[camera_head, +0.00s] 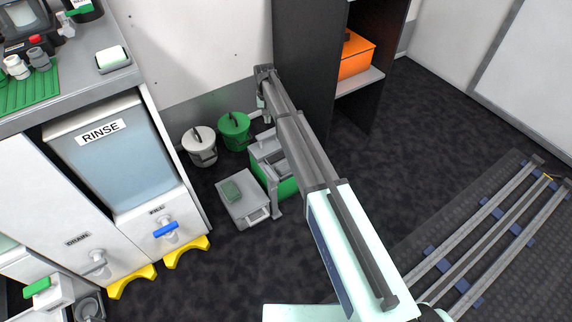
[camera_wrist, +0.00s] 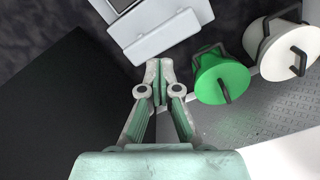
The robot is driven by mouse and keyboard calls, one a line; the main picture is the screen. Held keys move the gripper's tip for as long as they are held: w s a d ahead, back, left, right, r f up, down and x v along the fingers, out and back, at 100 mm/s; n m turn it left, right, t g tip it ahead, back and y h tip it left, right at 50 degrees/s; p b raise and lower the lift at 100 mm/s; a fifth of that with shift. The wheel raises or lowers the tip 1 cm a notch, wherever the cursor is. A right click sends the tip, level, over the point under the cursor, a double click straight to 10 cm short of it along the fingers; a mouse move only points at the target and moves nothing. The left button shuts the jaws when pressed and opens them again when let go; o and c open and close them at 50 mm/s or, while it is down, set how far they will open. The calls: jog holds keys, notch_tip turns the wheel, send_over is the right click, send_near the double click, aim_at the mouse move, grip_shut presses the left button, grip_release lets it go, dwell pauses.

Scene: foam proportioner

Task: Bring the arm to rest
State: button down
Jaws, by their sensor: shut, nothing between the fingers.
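My gripper (camera_wrist: 160,82) shows in the wrist view with its two fingers together and nothing between them. It hangs in the air, pointing toward the floor area with the buckets. In the head view my arm stretches from the lower right up toward the dark shelf unit, and the gripper itself is mostly hidden behind the arm's far end. A green bucket (camera_wrist: 222,78) and a white bucket (camera_wrist: 285,48) lie to the right of the fingers in the wrist view. No contact with either shows.
A grey and green cart (camera_head: 268,165) and a grey box (camera_head: 243,203) stand close to my arm. The dark shelf (camera_head: 307,60) holds an orange box (camera_head: 356,55). The RINSE tank (camera_head: 110,155) stands at left. Floor rails (camera_head: 480,240) run at right; open floor lies between.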

jog(key=shift+s, duration=0.1)
jog(key=s+d+f+g+h, duration=0.1)
jog(key=s+d+f+g, duration=0.15)
jog(key=s+d, duration=0.75)
jog(key=s+d+f+g, duration=0.2)
jog(key=s+d+f, duration=0.15)
jog(key=s, duration=1.25)
jog(key=s+d+f+g+h, duration=0.1)
jog(key=s+d+f+g, duration=0.15)
jog(key=s+d, duration=0.7)
jog(key=s+d+m+g, duration=0.1)
jog(key=s+d+g, duration=0.15)
jog(key=s, duration=1.35)
jog(key=s+d+g, duration=0.2)
jog(key=s+d, duration=0.1)
jog(key=s, duration=1.3)
notch_tip(320, 180, up, 15)
jog(key=s+a+t+y+p, duration=0.2)
jog(key=t+p, duration=0.2)
jog(key=p, duration=2.4)
jog(key=shift+f+t+p, duration=0.2)
jog(key=shift+t+p, duration=0.1)
jog(key=shift+t, duration=0.05)
jog(key=shift+a, duration=0.1)
